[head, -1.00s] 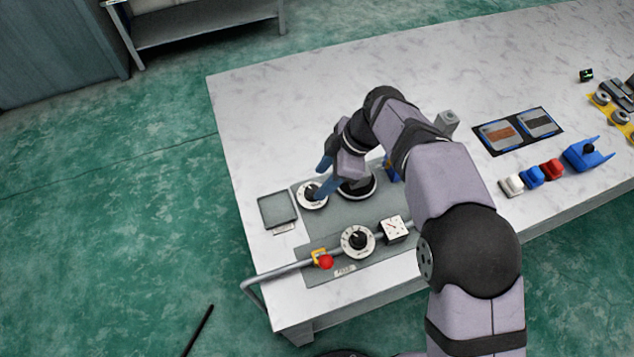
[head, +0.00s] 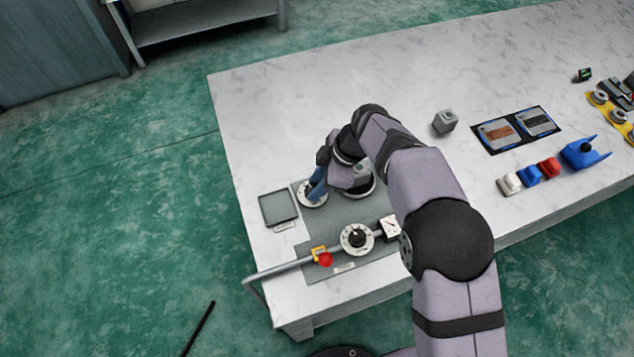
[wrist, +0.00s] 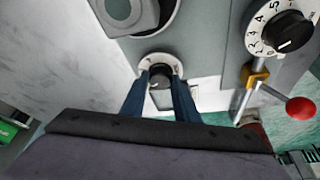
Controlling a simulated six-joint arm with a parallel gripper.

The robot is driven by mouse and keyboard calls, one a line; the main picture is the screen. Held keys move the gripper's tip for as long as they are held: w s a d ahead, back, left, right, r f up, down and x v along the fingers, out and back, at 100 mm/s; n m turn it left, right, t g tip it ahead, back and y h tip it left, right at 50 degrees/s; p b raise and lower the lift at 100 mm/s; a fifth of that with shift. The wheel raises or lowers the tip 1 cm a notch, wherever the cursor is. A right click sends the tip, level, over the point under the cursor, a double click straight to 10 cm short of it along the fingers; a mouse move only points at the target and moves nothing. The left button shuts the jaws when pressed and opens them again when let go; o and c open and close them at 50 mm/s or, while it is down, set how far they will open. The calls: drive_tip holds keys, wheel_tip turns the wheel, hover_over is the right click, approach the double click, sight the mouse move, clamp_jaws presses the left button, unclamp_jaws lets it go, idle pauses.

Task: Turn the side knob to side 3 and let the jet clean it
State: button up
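A small round knob with a black grip on a white dial (head: 310,203) sits at the left of the grey panel (head: 300,232). In the wrist view the black grip (wrist: 160,76) stands between the two blue fingers of my gripper (wrist: 161,84). In the head view my gripper (head: 316,186) reaches down at this knob and hides part of its dial. The fingers are apart, one on each side of the grip; I cannot tell whether they touch it. The dial's marks are too small to read here.
A larger numbered knob (head: 357,238), a gauge (head: 390,228) and a red ball lever (head: 326,260) on a pipe lie nearer the front. A black-rimmed round mount holding a grey part (wrist: 135,12) stands beside the small knob. A shallow tray (head: 278,208) is left.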

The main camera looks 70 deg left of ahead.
drive_tip(key=m+b, duration=0.2)
drive_tip(key=m+y+b, duration=0.1)
drive_tip(key=m+b, duration=0.1)
drive_tip(key=shift+s+d+f+t, duration=0.1)
drive_tip(key=shift+s+d+t, duration=0.1)
drive_tip(key=shift+t, duration=0.2)
drive_tip(key=shift+s+d+m+t+y+b, duration=0.1)
drive_tip(key=shift+m+t+y+b, duration=0.45)
drive_tip(key=shift+m, duration=1.75)
drive_tip(key=shift+t, duration=0.25)
drive_tip(key=o, duration=1.1)
drive_tip(key=shift+r, duration=0.2)
drive_tip(key=shift+b+v, duration=0.55)
drive_tip(key=shift+v, duration=3.1)
